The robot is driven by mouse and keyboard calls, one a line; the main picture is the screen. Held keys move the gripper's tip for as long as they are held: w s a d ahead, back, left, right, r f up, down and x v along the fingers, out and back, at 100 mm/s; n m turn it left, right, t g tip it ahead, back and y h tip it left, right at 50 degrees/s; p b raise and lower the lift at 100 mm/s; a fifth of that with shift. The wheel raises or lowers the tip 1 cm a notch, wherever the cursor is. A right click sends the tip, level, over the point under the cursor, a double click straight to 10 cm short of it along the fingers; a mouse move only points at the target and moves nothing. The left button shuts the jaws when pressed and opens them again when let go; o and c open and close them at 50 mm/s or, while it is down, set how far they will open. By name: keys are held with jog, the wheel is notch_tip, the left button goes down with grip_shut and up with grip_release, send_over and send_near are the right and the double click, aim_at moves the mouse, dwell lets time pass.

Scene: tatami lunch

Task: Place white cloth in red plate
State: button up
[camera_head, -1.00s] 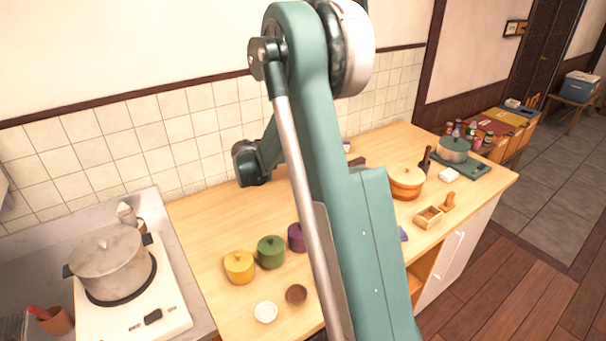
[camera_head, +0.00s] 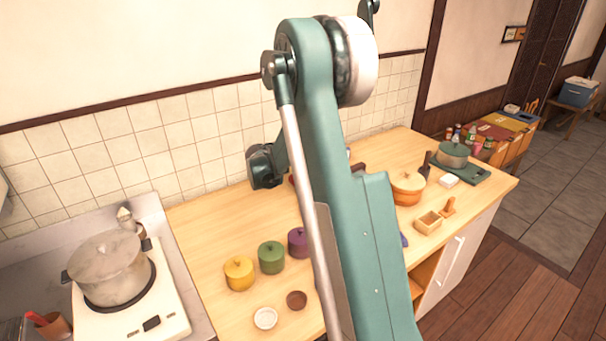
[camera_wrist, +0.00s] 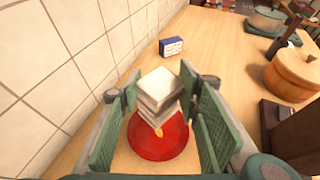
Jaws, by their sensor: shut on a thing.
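The white cloth (camera_wrist: 157,86), a folded layered stack, is between the fingers of my gripper (camera_wrist: 160,92) in the wrist view. My gripper is shut on it. The red plate (camera_wrist: 150,146) is round and lies on the wooden counter, below and partly behind the cloth in that view. The cloth hides the plate's far part, and I cannot tell whether the two touch. In the head view my arm hides the gripper and the cloth.
A blue box (camera_wrist: 172,46) stands beyond the plate near the tiled wall. A round wooden pot (camera_wrist: 292,74) and a dark object (camera_wrist: 280,126) are to the right. Yellow (camera_head: 239,273), green (camera_head: 271,257) and purple (camera_head: 298,242) lidded pots stand on the counter's left part.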

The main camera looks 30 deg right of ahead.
jog(key=shift+f+b, duration=0.4)
jog(key=shift+f, duration=1.95)
jog(key=shift+f+b, duration=0.45)
jog(key=shift+f, duration=1.4)
jog(key=shift+f, duration=0.2)
jog(key=o, duration=0.9)
jog(key=shift+r, duration=0.2)
jog(key=p+v, duration=0.2)
jog(key=v, duration=1)
